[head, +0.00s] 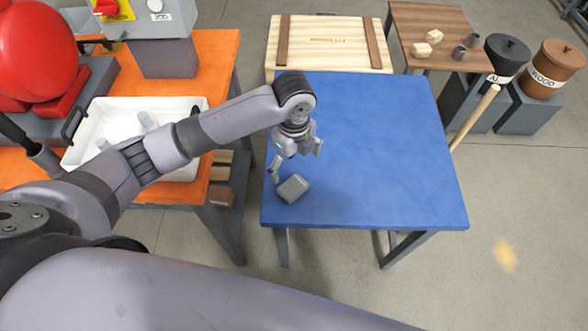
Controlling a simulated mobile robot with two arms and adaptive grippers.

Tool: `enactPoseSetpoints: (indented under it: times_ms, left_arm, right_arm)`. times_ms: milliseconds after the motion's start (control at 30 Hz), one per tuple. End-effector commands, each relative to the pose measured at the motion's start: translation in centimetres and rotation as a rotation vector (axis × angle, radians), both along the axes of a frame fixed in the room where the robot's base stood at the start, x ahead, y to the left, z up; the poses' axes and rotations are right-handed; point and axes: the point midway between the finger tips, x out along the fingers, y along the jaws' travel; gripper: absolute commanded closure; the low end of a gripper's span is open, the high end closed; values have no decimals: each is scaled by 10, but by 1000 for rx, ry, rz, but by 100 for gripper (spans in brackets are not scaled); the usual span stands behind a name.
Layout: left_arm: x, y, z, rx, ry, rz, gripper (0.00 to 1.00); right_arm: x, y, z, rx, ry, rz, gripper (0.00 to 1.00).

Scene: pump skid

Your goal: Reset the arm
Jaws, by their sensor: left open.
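My left arm comes in from the left and reaches over the blue table (390,150). Its gripper (297,165) is open and points down over the left part of the table top. A small grey block (292,189) lies on the blue table just below and beside the fingers. No part of the block shows between the fingers, and I cannot tell whether a finger touches it. My right gripper is not in view.
An orange bench (215,60) at left holds a white tray (190,104), a red rounded machine (40,50) and a grey control box. A wooden crate (330,42) stands behind the blue table. A brown table (440,30) and two lidded bins stand at back right. The blue table's right side is clear.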

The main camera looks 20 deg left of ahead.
Motion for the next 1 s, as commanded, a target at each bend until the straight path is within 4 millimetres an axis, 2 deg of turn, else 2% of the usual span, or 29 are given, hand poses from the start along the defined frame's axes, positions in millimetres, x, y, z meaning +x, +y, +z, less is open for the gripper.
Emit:
enactPoseSetpoints:
  times_ms: [133, 667, 767, 867, 1000]
  left_arm:
    - [0, 0, 7, 1, 0, -1, 10]
    - [-1, -1, 6, -2, 0, 2, 10]
    - [-9, -9, 1, -26, -4, 33, 10]
    - [-25, -26, -8, -84, -16, 122, 10]
    - [-56, -51, -18, -205, -36, 366, 10]
  right_arm:
    - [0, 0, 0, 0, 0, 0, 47]
    - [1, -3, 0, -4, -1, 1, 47]
    - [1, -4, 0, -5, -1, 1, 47]
    - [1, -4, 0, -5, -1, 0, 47]
    - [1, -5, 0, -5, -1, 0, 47]
